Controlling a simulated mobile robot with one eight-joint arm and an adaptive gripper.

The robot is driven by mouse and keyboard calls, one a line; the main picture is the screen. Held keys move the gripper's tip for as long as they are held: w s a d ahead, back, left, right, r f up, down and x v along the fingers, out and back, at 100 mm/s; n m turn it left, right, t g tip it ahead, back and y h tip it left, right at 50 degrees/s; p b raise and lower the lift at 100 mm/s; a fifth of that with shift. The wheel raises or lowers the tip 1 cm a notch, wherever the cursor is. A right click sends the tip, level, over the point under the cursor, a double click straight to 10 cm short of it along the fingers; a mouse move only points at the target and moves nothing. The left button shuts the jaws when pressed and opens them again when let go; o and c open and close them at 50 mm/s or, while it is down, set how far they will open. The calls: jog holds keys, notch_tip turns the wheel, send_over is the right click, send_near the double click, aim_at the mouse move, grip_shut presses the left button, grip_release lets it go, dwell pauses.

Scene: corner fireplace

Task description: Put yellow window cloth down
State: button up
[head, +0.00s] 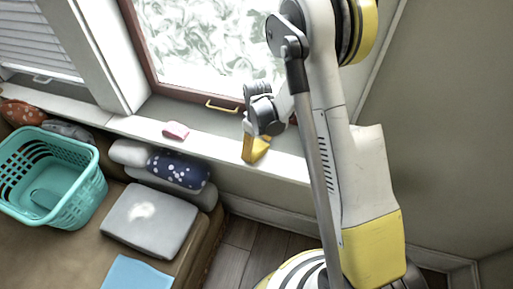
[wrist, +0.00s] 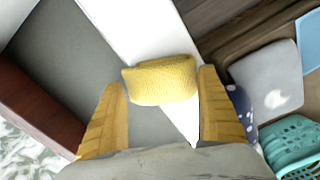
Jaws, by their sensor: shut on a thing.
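The yellow window cloth (wrist: 160,80) shows in the wrist view as a small, textured, pillow-like piece between the two yellow fingers. My gripper (wrist: 163,82) is shut on it, one finger at each side. In the head view my gripper (head: 256,148) is at the window sill (head: 215,140), below the window. There its yellow fingers and the cloth are hard to tell apart. In the wrist view the grey sill top (wrist: 85,50) and a white strip (wrist: 150,35) lie behind the cloth. I cannot tell whether the cloth touches the sill.
A pink item (head: 176,130) lies on the sill left of my gripper. Below stands a brown seat with a teal basket (head: 75,205), a grey cushion (head: 150,218), a spotted blue cushion (head: 180,170) and a light-blue cloth (head: 135,273). The window frame (head: 190,95) rises behind the sill.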

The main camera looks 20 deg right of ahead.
jog(key=o, duration=1.1)
jog(key=shift+f, duration=0.1)
notch_tip(320, 180, up, 12)
jog(key=p, duration=0.5)
notch_tip(320, 180, up, 16)
jog(key=m+t, duration=0.3)
send_over(257, 146)
jog(key=s, duration=0.8)
jog(key=s+r+m+t, duration=0.3)
jog(key=s+r+t, duration=0.1)
jog(key=s, duration=0.8)
jog(key=shift+r, duration=0.9)
jog(key=shift+a, duration=0.1)
